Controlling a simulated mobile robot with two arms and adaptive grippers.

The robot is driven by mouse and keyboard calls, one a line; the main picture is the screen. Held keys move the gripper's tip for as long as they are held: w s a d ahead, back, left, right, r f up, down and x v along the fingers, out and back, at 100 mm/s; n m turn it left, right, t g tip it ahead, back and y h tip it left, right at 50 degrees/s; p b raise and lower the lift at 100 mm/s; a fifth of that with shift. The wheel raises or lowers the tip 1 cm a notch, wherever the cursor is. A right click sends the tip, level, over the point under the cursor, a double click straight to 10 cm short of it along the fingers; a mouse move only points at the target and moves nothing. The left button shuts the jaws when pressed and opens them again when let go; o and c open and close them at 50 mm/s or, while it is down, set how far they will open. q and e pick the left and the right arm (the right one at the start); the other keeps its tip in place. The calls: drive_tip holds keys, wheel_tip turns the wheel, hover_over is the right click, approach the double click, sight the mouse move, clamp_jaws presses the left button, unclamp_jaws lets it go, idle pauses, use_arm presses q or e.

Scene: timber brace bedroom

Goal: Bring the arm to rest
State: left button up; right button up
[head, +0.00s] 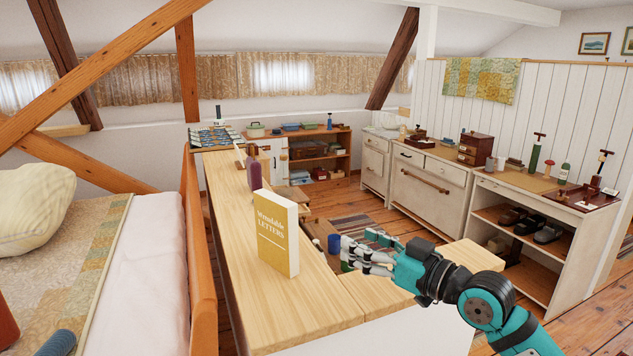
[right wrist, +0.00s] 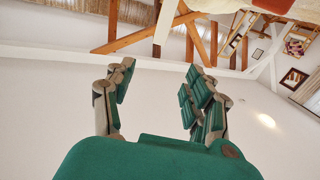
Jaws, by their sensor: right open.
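My right arm comes in from the lower right in the head view. My right gripper (head: 356,254) is open and empty. It is above the front part of the wooden counter, to the right of the yellow book. In the right wrist view my right gripper (right wrist: 158,82) has its fingers spread apart with nothing between them. That view shows the white wall and sloped ceiling with timber beams. My left gripper is not in view.
A yellow book (head: 278,235) stands upright on the wooden counter (head: 290,312). A dark purple bottle (head: 254,174) stands farther back. A blue cup (head: 334,243) is close to my right fingers. Cabinets (head: 428,190) line the right wall. The bed (head: 142,250) is on the left.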

drive_tip(key=s+f+m+g+h, duration=0.1)
drive_tip(key=s+f+h, duration=0.1)
drive_tip(key=s+f, duration=0.45)
drive_tip(key=s+d+f+m+g+h, duration=0.1)
drive_tip(key=s+f+h, duration=0.15)
drive_tip(key=f, duration=0.75)
drive_tip(key=s+f+m+g+h, duration=0.1)
drive_tip(key=s+f+g+h, duration=0.1)
drive_tip(key=s+f, duration=0.5)
drive_tip(key=s+d+f+m+g+h, duration=0.25)
drive_tip(key=s+d+f, duration=0.35)
drive_tip(key=s, duration=0.4)
drive_tip(key=s+d+f+m+g+h, duration=0.2)
drive_tip(key=s+d+f+g+h, duration=0.3)
drive_tip(key=s, duration=0.6)
wheel_tip(320, 180, down, 25)
drive_tip(key=t+y, duration=0.1)
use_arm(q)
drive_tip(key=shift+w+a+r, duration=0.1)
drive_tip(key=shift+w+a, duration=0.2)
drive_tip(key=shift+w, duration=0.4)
use_arm(e)
drive_tip(key=s+d+f+g, duration=0.1)
drive_tip(key=s+d+f, duration=0.2)
drive_tip(key=s+f, duration=1.3)
wheel_tip(320, 180, down, 2)
drive_tip(key=shift+s+f+n, duration=0.15)
drive_tip(key=shift+f+n, duration=0.05)
drive_tip(key=shift+n, duration=0.25)
